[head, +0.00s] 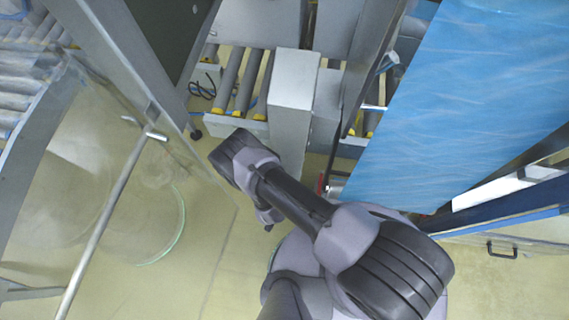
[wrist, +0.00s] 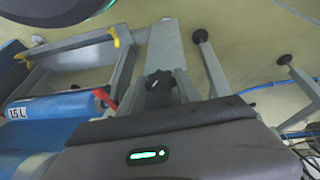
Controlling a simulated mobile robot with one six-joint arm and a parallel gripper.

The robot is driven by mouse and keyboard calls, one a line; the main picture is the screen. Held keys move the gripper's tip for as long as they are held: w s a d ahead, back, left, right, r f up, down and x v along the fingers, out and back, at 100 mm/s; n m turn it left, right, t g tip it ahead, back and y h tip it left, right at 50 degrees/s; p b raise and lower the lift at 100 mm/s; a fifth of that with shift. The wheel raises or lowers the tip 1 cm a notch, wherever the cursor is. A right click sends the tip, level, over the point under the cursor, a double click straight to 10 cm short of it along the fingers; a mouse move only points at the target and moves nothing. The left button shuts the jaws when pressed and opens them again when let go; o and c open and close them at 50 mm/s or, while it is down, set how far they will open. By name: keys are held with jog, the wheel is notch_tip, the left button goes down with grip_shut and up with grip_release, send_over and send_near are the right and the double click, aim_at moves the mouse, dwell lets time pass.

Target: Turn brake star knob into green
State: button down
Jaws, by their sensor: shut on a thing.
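A small black star knob (wrist: 158,81) with a pale mark on its face shows in the middle of the wrist view, in front of a grey metal post. My gripper (wrist: 163,97) comes up from the bottom of that view, with its dark fingers at the knob. It is shut on the star knob; the exact contact is hard to see. A green light shows on my gripper's housing. No green marking on or around the knob can be made out. In the head view my arm hides the knob and the gripper's fingertips.
A blue sheet (head: 470,100) hangs at right in the head view. A roller conveyor (head: 240,85) and a grey column (head: 292,105) stand ahead.

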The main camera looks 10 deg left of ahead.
jog(key=shift+a+f+n+h+b, duration=0.1)
jog(key=shift+a+n+h+b, duration=0.1)
jog(key=shift+h+b, duration=0.85)
jog(key=shift+a+n+h+b, duration=0.15)
jog(key=shift+n+h+b, duration=0.05)
jog(key=shift+h+b, duration=0.8)
jog(key=shift+a+f+n+h+b, duration=0.1)
jog(key=shift+a+n+h+b, duration=0.1)
jog(key=shift+h+b, duration=0.85)
jog(key=shift+w, duration=0.1)
jog(key=c, duration=0.8)
grip_release()
jog(key=shift+c, duration=0.2)
jog(key=shift+d, duration=0.1)
jog(key=shift+r, duration=0.1)
jog(key=s+d+r+p, duration=0.2)
jog(key=s+d+p, duration=0.1)
jog(key=s, duration=0.3)
jog(key=s+d+r+p, duration=0.3)
jog(key=s+d, duration=0.2)
jog(key=s, duration=0.2)
jog(key=shift+s+d+p, duration=0.25)
jog(key=shift+d+p, duration=0.05)
jog(key=shift+d, duration=0.1)
